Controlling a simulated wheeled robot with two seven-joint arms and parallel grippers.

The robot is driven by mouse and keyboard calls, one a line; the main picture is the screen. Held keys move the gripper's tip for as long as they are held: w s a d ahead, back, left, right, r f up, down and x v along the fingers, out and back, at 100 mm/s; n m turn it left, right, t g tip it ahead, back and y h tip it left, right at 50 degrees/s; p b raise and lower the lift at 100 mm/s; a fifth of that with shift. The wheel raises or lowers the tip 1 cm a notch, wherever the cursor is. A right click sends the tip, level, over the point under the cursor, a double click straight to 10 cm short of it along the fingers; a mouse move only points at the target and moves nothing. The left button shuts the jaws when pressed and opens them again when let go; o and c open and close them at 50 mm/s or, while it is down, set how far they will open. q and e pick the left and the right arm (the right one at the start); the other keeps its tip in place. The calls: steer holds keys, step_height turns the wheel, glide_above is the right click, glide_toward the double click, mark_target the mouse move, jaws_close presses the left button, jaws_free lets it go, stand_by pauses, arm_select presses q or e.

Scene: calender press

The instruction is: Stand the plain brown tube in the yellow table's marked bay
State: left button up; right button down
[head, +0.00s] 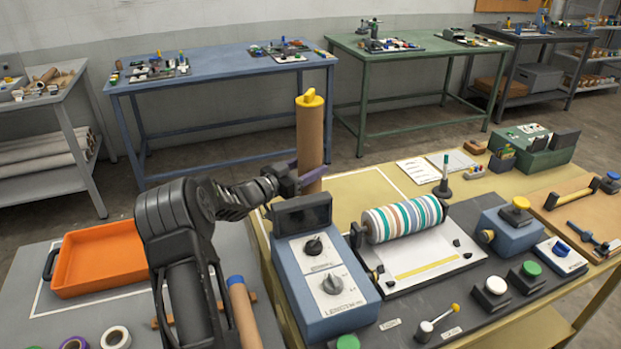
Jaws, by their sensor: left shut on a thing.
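A brown tube (310,133) with a yellow cap on its top stands upright at the back left of the yellow table (447,209). My left gripper (309,178) is shut on the lower part of this tube. The tube's lower end is hidden behind the dark panel of a blue control box, so I cannot tell whether it touches the table. White lines mark a bay (352,192) on the table's back left part, around or beside the tube. Another brown tube (245,315) with a blue end lies at the lower left, partly behind my arm. My right gripper is out of view.
The blue control box (326,286) stands close in front of the held tube. A striped roller (403,219) is right of it. An orange tray (102,262) sits on the grey table at left. White papers (418,172) and a pen stand (443,185) lie right of the bay.

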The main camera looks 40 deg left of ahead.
arm_select(q)
steer(key=shift+r, duration=0.1)
step_height(320, 180, down, 4)
steer(key=shift+r+p, duration=0.15)
steer(key=shift+p, duration=0.15)
steer(key=shift+f, duration=0.3)
steer(key=o, duration=1.5)
steer(key=shift+s+r, duration=0.1)
steer(key=shift+r, duration=0.2)
